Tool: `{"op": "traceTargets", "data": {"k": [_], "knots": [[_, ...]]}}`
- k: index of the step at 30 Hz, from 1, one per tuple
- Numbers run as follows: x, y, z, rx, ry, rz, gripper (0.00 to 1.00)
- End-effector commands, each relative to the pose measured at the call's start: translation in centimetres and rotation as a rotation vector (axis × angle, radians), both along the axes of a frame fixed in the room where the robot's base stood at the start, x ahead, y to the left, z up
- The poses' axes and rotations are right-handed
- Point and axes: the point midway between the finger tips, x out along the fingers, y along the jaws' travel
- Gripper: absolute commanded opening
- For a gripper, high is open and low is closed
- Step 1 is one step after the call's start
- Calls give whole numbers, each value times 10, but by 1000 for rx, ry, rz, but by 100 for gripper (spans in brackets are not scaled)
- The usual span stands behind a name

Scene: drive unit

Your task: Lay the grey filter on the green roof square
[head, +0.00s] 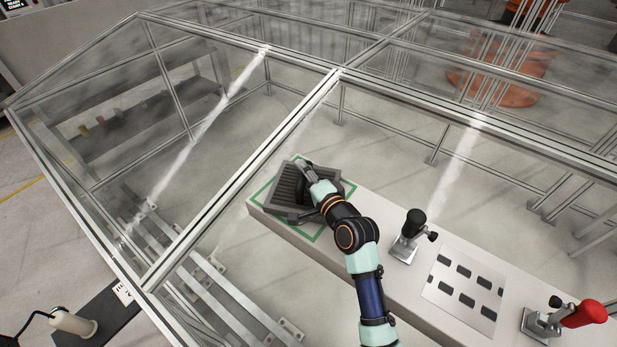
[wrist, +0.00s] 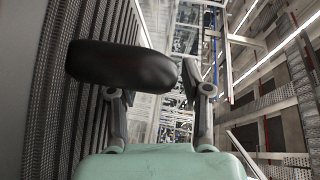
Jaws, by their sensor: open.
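The grey filter (head: 287,188) is a ribbed slab within the green roof square (head: 318,234), an outline at the left end of the pale bench. It sits somewhat turned against the outline; part of it is hidden by my gripper. I cannot tell whether it lies fully flat. In the wrist view the ribbed filter (wrist: 98,25) fills the left side, beside my gripper (wrist: 182,76).
On the pale bench (head: 380,208), a black-handled clamp (head: 409,238) stands right of the square. Beyond it are a plate with dark slots (head: 463,286) and a red-handled clamp (head: 565,318). Metal framing with clear panels (head: 230,217) surrounds the bench.

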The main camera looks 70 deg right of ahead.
Motion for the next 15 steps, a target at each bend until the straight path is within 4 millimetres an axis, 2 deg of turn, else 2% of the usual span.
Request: {"op": "traceTargets", "data": {"k": [4, 15], "knots": [[-15, 10, 3, -1, -1, -1, 48], [-84, 61, 14, 0, 0, -2, 48]]}}
